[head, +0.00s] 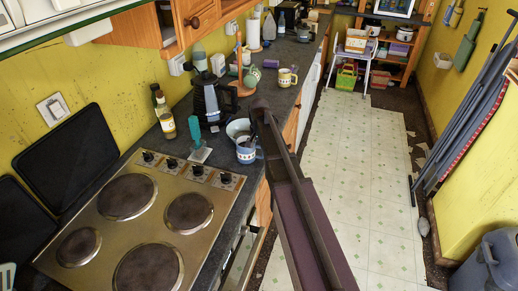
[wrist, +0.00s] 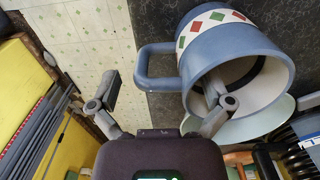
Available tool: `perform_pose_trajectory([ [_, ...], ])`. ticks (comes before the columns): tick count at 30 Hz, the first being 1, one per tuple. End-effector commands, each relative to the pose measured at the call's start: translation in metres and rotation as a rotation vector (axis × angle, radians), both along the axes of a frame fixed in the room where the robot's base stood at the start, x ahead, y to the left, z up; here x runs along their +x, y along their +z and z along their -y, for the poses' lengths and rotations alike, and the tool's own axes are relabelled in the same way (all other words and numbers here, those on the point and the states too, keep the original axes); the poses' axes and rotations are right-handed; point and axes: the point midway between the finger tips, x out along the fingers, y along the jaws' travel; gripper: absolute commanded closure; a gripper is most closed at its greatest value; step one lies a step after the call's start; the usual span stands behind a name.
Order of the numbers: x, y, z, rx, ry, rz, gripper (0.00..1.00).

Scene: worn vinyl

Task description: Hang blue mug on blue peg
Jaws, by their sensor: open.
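The blue mug (head: 247,152) stands on the dark counter just beyond the hob, beside my arm. In the wrist view the blue mug (wrist: 196,55) is large, with a white band of coloured diamonds and its handle toward the left. My gripper (wrist: 163,103) is open, with the handle and near rim between its spread fingers. The right finger overlaps the mug's mouth; I cannot tell whether it touches. A wooden stand (head: 239,65) rises farther back on the counter. I cannot make out a blue peg on it.
A pale bowl (head: 236,128) is close behind the mug. A black coffee maker (head: 208,98), a bottle (head: 166,118) and a teal-handled tool (head: 195,132) stand nearby. The floor (head: 362,180) at right is clear.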

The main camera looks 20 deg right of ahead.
Motion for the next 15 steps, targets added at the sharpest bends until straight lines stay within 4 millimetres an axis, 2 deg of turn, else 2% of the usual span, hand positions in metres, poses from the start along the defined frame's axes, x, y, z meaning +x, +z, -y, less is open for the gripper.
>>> perform_pose_trajectory([
  [8, 0.000, 0.002, 0.000, 0.000, -0.001, 0.000, 0.00],
  [15, 0.000, 0.011, 0.001, 0.000, -0.001, 0.000, 0.00],
])
